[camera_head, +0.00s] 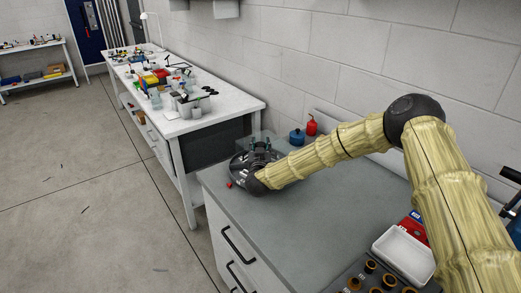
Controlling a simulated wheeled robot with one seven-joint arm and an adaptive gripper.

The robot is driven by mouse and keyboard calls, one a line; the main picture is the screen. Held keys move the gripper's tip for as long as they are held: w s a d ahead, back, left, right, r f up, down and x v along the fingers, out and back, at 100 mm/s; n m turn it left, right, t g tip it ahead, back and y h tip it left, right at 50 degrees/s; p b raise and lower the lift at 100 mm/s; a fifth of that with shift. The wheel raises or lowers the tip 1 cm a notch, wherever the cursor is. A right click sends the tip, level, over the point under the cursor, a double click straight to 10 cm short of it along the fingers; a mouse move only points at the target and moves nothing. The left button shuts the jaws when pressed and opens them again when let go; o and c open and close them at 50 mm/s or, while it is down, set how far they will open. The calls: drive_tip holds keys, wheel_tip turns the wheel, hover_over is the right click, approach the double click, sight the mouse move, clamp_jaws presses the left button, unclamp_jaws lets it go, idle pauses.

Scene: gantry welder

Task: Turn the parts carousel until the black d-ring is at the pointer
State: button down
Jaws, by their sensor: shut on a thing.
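The parts carousel (238,172) is a dark, round, shiny disc at the far left corner of the grey bench top. My gripper (259,163) is at the carousel, at the end of my yellow-sleeved arm, which reaches in from the right. It is shut on part of the carousel, but its fingers and the exact part held are too small and dark to make out. Small teal upright pieces show at the carousel's back. A small red piece (229,185) is by its front left edge; I cannot tell whether it is the pointer. I cannot pick out the black d-ring.
A blue pot (297,138) and a red canister (311,126) stand behind my forearm near the wall. A white tray (404,254) and a dark rack of round parts (350,284) are at the near right. The bench's middle is clear. A cluttered white bench (228,112) stands beyond.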

drive_tip(key=shift+r+n+y+b, duration=0.2)
drive_tip(key=shift+n+y+b, duration=0.6)
drive_tip(key=shift+y, duration=0.6)
drive_tip(key=shift+r, duration=0.1)
drive_tip(key=c, duration=1.2)
unclamp_jaws()
drive_tip(key=o, duration=0.3)
drive_tip(key=shift+s+r, duration=0.2)
drive_tip(key=shift+s, duration=0.1)
drive_tip(key=shift+f, duration=0.3)
drive_tip(key=s+d, duration=0.1)
drive_tip(key=s, duration=0.6)
